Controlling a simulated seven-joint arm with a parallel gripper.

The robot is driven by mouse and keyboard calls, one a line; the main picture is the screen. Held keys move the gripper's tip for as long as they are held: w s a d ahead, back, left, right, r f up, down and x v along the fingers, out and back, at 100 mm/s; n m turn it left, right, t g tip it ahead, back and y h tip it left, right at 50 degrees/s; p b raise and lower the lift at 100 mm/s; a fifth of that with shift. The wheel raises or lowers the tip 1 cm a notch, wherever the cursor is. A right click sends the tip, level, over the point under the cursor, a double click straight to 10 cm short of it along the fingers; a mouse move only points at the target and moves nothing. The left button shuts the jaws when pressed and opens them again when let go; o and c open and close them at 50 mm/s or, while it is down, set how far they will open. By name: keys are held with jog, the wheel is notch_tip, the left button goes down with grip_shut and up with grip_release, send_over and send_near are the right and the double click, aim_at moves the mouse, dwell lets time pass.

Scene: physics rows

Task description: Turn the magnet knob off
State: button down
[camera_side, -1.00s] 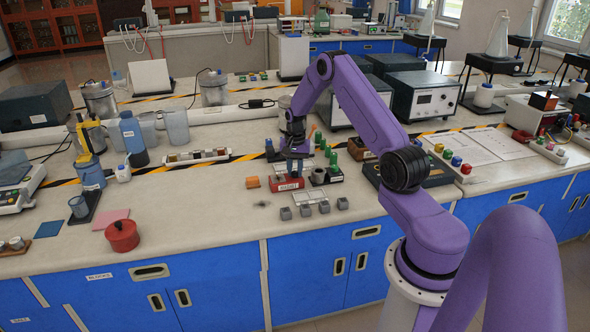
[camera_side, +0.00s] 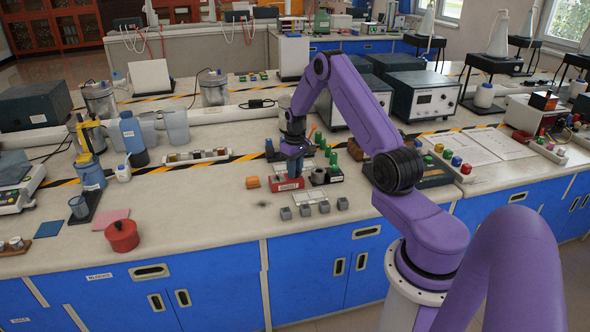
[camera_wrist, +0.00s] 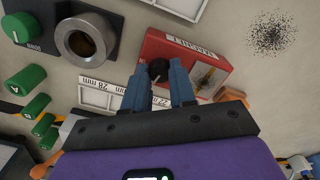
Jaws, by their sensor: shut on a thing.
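The red magnet box (camera_wrist: 205,50) has an upside-down white label and a small clear window on its top. Its black knob (camera_wrist: 158,69) sits between the tips of my gripper's two blue fingers (camera_wrist: 158,84). My gripper is shut on the knob from above. The fingers cover part of the box and the knob's sides. In the side view the red box (camera_side: 288,185) stands near the bench front, with my gripper (camera_side: 292,167) down at its top. I cannot read the knob's setting.
A black block with a metal ring (camera_wrist: 90,38) is close beside the box. A dark speckled patch (camera_wrist: 278,35) marks the bench. Several small grey cubes (camera_side: 305,210) stand in front, and an orange block (camera_side: 252,182) to the left.

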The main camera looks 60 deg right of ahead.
jog(key=shift+n, duration=1.3)
jog(key=c, duration=0.9)
grip_release()
notch_tip(320, 180, up, 18)
jog(key=shift+f, duration=0.25)
